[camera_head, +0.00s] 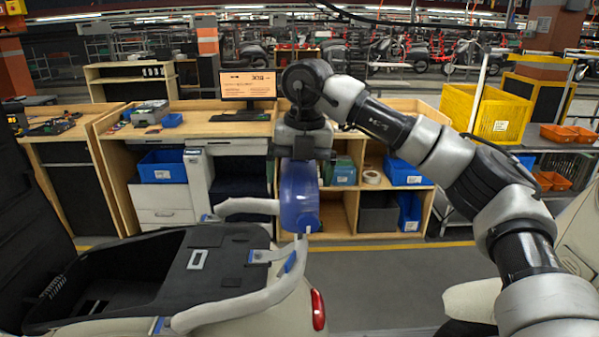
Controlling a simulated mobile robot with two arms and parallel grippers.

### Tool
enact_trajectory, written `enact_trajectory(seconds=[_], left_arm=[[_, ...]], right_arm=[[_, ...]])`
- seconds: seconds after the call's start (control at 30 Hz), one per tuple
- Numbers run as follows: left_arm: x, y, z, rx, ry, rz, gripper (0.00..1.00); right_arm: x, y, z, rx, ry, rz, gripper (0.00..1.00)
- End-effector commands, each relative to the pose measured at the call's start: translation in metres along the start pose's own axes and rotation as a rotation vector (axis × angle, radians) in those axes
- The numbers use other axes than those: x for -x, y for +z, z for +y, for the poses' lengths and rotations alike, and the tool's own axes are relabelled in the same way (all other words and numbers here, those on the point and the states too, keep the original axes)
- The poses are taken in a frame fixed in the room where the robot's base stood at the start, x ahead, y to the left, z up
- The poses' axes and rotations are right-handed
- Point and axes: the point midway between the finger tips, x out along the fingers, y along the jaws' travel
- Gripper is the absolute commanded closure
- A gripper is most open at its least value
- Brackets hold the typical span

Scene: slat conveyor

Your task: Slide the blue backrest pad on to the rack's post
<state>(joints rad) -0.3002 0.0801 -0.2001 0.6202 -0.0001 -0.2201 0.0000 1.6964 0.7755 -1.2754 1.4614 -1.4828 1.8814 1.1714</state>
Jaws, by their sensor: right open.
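The blue backrest pad (299,198) stands upright at the rear end of the scooter's pale rack (252,300), between the ends of its two curved rails. Its lower end is close to the rack; a short light piece shows just under it. I cannot tell how far the pad sits on the post, since the pad hides most of the post. My right gripper (304,158) points down at the top of the pad, open, with its fingers partly hidden around or behind the pad's upper end. My left gripper is not in view.
A wooden workbench (225,125) with a monitor (248,85) and blue bins stands behind. A yellow crate (487,113) is at the right. Grey floor is clear between.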

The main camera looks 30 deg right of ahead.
Motion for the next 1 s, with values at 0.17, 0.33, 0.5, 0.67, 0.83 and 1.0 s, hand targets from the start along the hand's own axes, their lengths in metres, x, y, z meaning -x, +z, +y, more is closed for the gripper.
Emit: enact_trajectory(seconds=[0.17, 0.33, 0.5, 0.67, 0.83, 1.0], left_arm=[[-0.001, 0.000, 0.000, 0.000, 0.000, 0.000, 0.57], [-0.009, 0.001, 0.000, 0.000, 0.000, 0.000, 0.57], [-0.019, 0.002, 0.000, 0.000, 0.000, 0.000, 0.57], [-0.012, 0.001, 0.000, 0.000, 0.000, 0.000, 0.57], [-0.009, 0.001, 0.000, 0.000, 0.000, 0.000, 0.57], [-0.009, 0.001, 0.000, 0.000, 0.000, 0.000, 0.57]], right_arm=[[0.001, 0.000, 0.000, -0.001, -0.001, 0.001, 0.05], [0.019, 0.000, 0.000, -0.001, 0.002, -0.002, 0.05], [0.055, 0.000, 0.001, 0.000, 0.003, -0.003, 0.05], [0.086, 0.000, 0.000, -0.001, 0.001, -0.004, 0.05], [0.104, 0.000, 0.000, -0.001, 0.000, -0.002, 0.05], [0.108, 0.000, 0.000, 0.001, 0.000, 0.000, 0.05]])
